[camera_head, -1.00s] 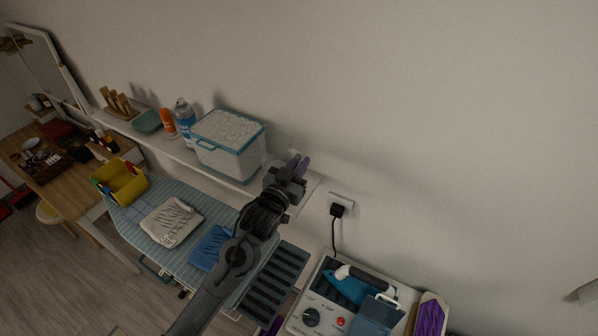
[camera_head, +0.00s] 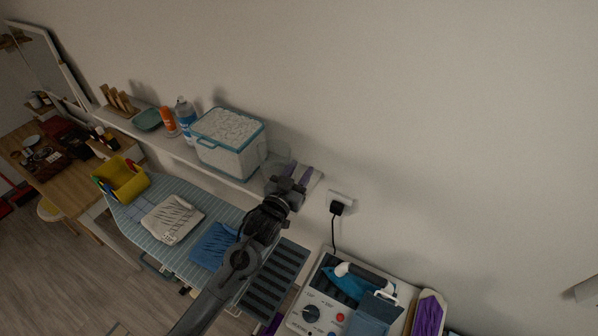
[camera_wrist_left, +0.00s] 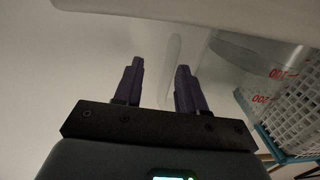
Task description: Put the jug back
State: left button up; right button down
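The clear, see-through jug (camera_head: 273,157) stands at the right end of the wall shelf, beside the white basket. In the left wrist view the jug (camera_wrist_left: 262,62) is at the right, with red markings and a pale strip, seemingly its handle, reaching between the fingertips. My left gripper (camera_head: 298,172) is just right of the jug in the head view. Its two purple fingers are apart and empty in the left wrist view (camera_wrist_left: 158,66); I cannot tell if they touch the jug. My right gripper is not in view.
The wall shelf (camera_head: 312,185) also holds the white basket with blue rim (camera_head: 222,163), a spray can (camera_head: 185,117) and an orange bottle (camera_head: 168,122). Below are the striped ironing board (camera_head: 200,243) and a steam iron station (camera_head: 312,314). A plug (camera_head: 337,208) sits in the wall.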

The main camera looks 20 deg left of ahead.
pick_arm(q)
jog(key=shift+r, duration=0.2)
jog(key=s+a+b, duration=0.1)
jog(key=s+b, duration=0.1)
jog(key=s, duration=1)
jog(key=s+a+f+g, duration=0.1)
jog(key=s+f+g, duration=0.6)
jog(key=s, duration=0.6)
jog(key=s+a+f+g+y, duration=0.1)
jog(key=s+f+g, duration=0.6)
jog(key=s+f, duration=0.4)
jog(key=s, duration=0.3)
jog(key=shift+s+a+f+y, duration=0.15)
jog(key=shift+f+y, duration=0.1)
jog(key=shift+y, duration=0.05)
